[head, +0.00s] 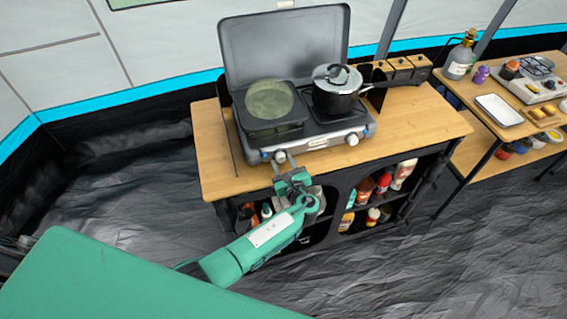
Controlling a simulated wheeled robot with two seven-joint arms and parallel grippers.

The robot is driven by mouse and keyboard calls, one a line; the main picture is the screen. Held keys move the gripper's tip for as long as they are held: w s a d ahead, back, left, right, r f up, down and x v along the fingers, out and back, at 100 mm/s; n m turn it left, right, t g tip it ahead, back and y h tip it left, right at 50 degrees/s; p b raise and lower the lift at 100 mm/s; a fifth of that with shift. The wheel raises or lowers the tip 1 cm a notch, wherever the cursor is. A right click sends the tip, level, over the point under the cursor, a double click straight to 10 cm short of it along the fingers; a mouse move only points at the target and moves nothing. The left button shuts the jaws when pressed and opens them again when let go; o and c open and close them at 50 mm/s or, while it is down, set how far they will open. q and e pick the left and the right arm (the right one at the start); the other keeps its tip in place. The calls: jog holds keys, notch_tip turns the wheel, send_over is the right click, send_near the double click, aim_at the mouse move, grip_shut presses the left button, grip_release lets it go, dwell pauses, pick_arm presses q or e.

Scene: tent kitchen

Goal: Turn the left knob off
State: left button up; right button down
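The camping stove (318,143) stands on the wooden counter with its grey lid (290,42) raised. Its left knob (280,156) is on the front panel, partly covered by my gripper. The right knob (352,139) is in plain sight on the same panel. My green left arm reaches up from below, and my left gripper (285,166) is right at the left knob. At this size I cannot tell whether the fingers are open or closed around it, or how the knob is turned. My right gripper is not in view.
A lidded pot (337,88) sits on the right burner, its handle pointing right. Bottles (366,187) fill the shelf below the counter (211,150). A second table with a white tray (498,110) stands at right.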

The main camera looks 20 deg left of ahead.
pick_arm(q)
jog(key=shift+r, duration=0.1)
jog(key=b+v, duration=0.3)
jog(key=v, duration=1)
jog(key=shift+s+d, duration=0.25)
jog(key=shift+s, duration=0.05)
